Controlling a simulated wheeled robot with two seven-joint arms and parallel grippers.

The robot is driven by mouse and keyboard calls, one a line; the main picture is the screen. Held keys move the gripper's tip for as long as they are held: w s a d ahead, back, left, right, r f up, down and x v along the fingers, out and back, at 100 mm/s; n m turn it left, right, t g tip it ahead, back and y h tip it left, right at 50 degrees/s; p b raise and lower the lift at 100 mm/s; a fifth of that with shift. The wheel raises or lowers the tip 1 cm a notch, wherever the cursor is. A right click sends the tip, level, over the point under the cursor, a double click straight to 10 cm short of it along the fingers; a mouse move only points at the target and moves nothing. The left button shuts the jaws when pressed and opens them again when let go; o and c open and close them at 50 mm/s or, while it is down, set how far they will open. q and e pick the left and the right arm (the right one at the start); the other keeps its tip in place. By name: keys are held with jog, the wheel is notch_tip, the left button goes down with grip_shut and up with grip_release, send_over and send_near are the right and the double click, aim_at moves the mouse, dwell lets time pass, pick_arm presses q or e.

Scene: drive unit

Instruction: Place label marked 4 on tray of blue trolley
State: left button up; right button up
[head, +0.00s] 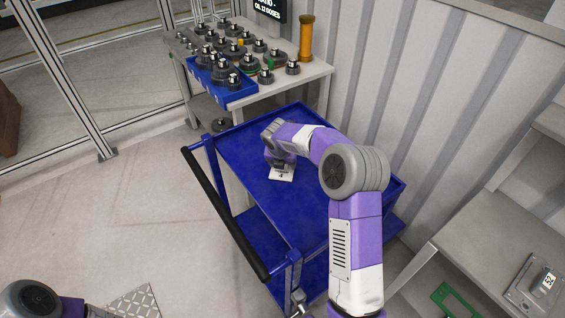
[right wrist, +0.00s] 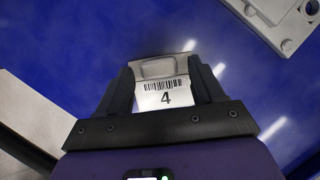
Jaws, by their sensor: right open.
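The label marked 4 (head: 282,174) is a small white card with a barcode and a silvery grey upper edge. It appears to lie on the blue tray of the trolley (head: 240,138), towards its middle. In the right wrist view the label (right wrist: 164,96) sits between my two dark fingers. My right gripper (head: 279,164) reaches down over the tray and is open around the label. Any small gap between fingers and label is hard to make out. My left arm shows at the bottom left in the head view, but its gripper is out of frame.
A grey table (head: 310,72) with several dark machined parts and a blue bin (head: 226,90) stands behind the trolley. The trolley's black handle (head: 225,213) is on the left. A shelf (head: 480,240) with a grey device (head: 535,287) is at right.

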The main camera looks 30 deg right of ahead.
aim_at(280, 179)
jog(key=p+v, duration=0.3)
jog(key=v, duration=0.9)
jog(key=shift+r, duration=0.15)
